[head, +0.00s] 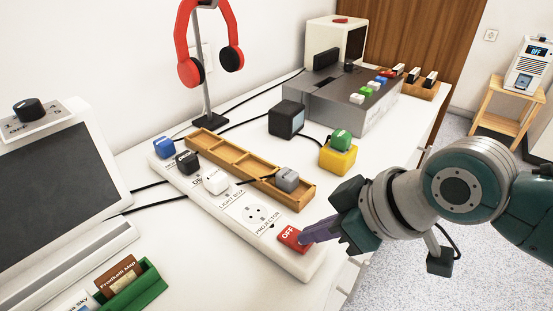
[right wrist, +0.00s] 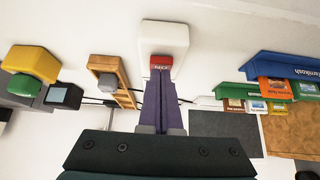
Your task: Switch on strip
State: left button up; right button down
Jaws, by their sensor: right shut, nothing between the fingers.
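The white power strip (head: 302,262) lies on the white desk and runs from the back left towards the front right. At its near end is a red rocker switch (head: 291,239) with OFF readable in the head view. In the right wrist view the red switch (right wrist: 160,62) shows upside-down lettering that looks like ON. My right gripper (head: 309,237) is shut and empty, its purple fingertips at the switch's right edge, touching or almost touching it. The fingers (right wrist: 160,75) hide part of the switch in the wrist view. My left gripper is not in view.
Blue, black and white plugs (head: 187,161) sit in the strip's far sockets. A wooden tray (head: 233,158) with a grey plug (head: 287,179) lies alongside. A yellow block with a green top (head: 338,156) stands behind. A green card holder (head: 135,289) is front left.

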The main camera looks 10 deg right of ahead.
jog(key=shift+s+d+f+t+y+b, duration=0.1)
jog(key=shift+f+t+y+b, duration=0.1)
jog(key=shift+f+b, duration=0.25)
jog(key=shift+s+d+f+t+y+b, duration=0.1)
jog(key=shift+f+t+b, duration=0.1)
jog(key=shift+f+b, duration=0.25)
jog(key=shift+r, duration=0.35)
jog(key=shift+a, duration=0.1)
jog(key=shift+r+p, duration=0.15)
jog(key=shift+p, duration=0.2)
jog(key=shift+r+p, duration=0.7)
jog(key=shift+p, duration=0.1)
jog(key=shift+r, duration=0.1)
